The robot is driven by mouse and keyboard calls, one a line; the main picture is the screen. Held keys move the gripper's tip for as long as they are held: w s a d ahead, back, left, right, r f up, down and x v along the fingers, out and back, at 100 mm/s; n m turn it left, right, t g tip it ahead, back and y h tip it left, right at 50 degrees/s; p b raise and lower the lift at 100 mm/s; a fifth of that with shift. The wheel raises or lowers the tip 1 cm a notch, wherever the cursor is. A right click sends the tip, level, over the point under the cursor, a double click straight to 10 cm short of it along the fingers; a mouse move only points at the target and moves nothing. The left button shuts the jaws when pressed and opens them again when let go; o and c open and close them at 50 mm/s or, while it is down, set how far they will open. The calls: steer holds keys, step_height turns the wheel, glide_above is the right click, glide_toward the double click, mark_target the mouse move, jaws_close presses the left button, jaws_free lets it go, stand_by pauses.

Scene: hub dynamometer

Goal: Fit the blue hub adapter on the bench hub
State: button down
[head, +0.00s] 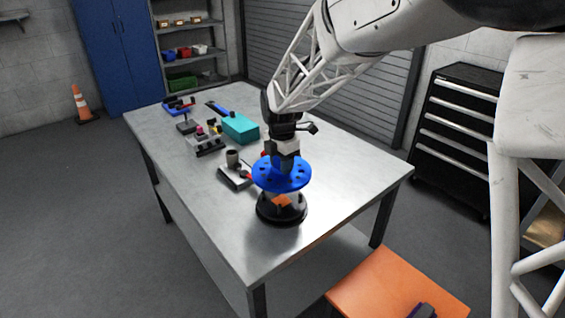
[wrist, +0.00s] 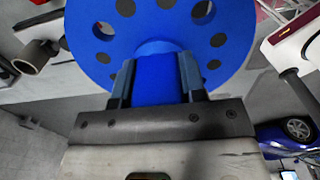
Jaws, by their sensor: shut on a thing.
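The blue hub adapter (head: 270,178) is a round disc with several holes and a raised middle. My gripper (head: 286,160) is shut on its raised middle from above. In the wrist view the fingers (wrist: 157,82) grip the blue middle from both sides, and the disc (wrist: 95,55) spreads beyond them. The bench hub (head: 280,212) has a round black base on the table and an orange patch on its side. In the head view the disc lies over the hub and hides its top. I cannot tell whether the disc touches it.
A fixture with a grey cup (head: 233,158) stands close to the left of the hub. A teal box (head: 240,127) and small devices (head: 206,141) sit farther back on the metal table (head: 215,215). The table's front is bare. An orange-topped stand (head: 385,285) is at the front right.

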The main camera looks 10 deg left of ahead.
steer(key=shift+f, duration=0.2)
glide_above(282, 201)
steer(key=shift+f, duration=2.8)
steer(key=shift+f, duration=2.5)
steer(key=c, duration=0.6)
jaws_free()
steer(key=shift+r, duration=3.9)
